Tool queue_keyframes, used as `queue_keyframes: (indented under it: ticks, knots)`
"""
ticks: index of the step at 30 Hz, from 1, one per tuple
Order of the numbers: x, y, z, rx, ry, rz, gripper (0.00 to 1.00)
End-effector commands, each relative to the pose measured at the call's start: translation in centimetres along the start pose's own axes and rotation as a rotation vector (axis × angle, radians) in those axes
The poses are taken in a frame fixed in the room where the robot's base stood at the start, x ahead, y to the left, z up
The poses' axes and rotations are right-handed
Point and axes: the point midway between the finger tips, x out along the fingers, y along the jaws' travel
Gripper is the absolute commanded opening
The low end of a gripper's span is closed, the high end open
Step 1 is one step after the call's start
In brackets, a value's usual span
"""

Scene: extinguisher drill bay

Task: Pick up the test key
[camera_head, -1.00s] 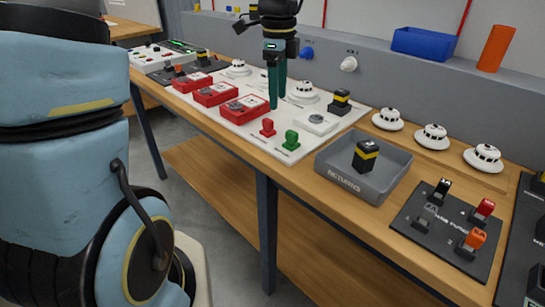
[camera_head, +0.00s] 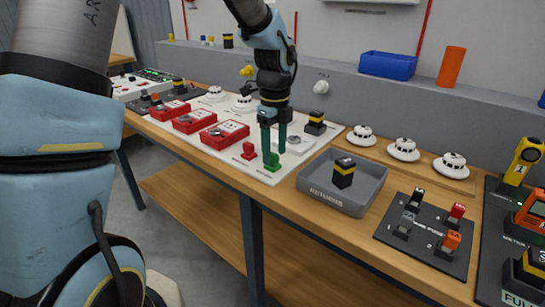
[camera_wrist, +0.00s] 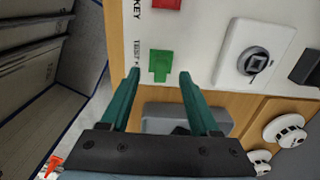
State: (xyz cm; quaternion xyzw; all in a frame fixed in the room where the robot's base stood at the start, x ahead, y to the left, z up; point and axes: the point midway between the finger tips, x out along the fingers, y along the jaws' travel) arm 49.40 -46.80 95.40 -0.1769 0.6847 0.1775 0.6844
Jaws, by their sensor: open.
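The green key (camera_head: 272,165) stands at the front edge of the white panel; in the wrist view it is a green shape (camera_wrist: 160,62) beside printing that reads "TEST" and is partly cut off. My gripper (camera_head: 274,150) has two teal fingers pointing down, open and empty, right above the green key. In the wrist view my gripper's fingertips (camera_wrist: 159,74) lie on either side of the key's near end, with a gap on both sides. Whether they reach down to its height I cannot tell. In the head view the fingers partly hide the key.
A red key (camera_head: 249,151) stands close to the left of the green one. Red call-point boxes (camera_head: 224,134) line the panel. A grey returns tray (camera_head: 318,192) holding a black-and-yellow block (camera_head: 344,172) is just to the right. White detectors (camera_head: 403,149) stand behind it.

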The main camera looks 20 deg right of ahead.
Motion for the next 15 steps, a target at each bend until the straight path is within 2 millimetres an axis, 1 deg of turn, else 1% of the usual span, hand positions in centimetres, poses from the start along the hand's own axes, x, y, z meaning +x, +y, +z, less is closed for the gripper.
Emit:
queue_keyframes:
  ticks: [3, 6, 12, 13, 15]
  knots:
    - [1.4, 0.0, -0.1, 0.001, 0.001, 0.002, 0.62]
    - [2.0, 0.0, 0.0, 0.001, 0.0, 0.0, 0.62]
    - [2.1, 0.0, 0.0, 0.0, 0.0, -0.001, 0.62]
    - [2.1, 0.0, 0.0, 0.0, 0.0, -0.001, 0.61]
    - [2.1, 0.0, 0.0, 0.0, 0.0, -0.001, 0.53]
